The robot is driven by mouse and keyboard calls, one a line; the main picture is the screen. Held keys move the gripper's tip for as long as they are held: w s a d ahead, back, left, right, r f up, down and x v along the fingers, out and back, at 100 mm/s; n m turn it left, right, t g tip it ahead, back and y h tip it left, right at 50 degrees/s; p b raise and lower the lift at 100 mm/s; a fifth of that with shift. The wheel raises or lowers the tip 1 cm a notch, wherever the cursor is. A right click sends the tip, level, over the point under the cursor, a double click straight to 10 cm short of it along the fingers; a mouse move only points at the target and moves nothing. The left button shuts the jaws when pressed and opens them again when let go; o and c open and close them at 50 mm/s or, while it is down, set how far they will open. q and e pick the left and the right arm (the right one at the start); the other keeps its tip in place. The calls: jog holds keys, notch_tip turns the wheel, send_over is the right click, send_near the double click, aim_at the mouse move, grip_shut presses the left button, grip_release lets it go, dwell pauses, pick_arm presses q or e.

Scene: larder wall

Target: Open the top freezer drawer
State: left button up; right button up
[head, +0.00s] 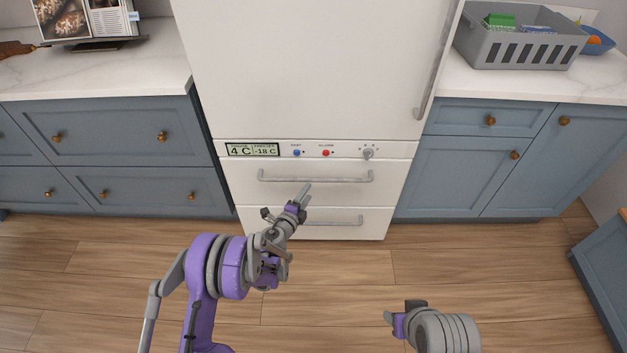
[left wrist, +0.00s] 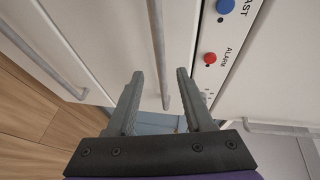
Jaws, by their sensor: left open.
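The top freezer drawer (head: 340,192) is a white front under the control panel and looks closed. Its long grey bar handle (head: 330,180) also shows in the left wrist view (left wrist: 158,45). My left gripper (head: 303,194) is open in front of this drawer, just below the handle in the head view. In the left wrist view the end of the handle appears between the two fingers (left wrist: 160,76). I cannot tell how far it is from them in depth. My right gripper (head: 402,318) is low in the head view, away from the drawer, and its jaws are unclear.
A lower drawer with its own handle (head: 335,222) lies beneath. The control panel (head: 308,150) is above, with a blue and a red button. The upper fridge door (head: 300,70) is closed. Blue cabinets (head: 125,150) flank the fridge. The wooden floor (head: 330,280) in front is clear.

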aim_at(315, 181)
pick_arm(q)
jog(key=x, duration=0.9)
jog(key=shift+s, duration=0.1)
grip_shut()
jog(key=shift+a, duration=0.1)
dwell(1.0)
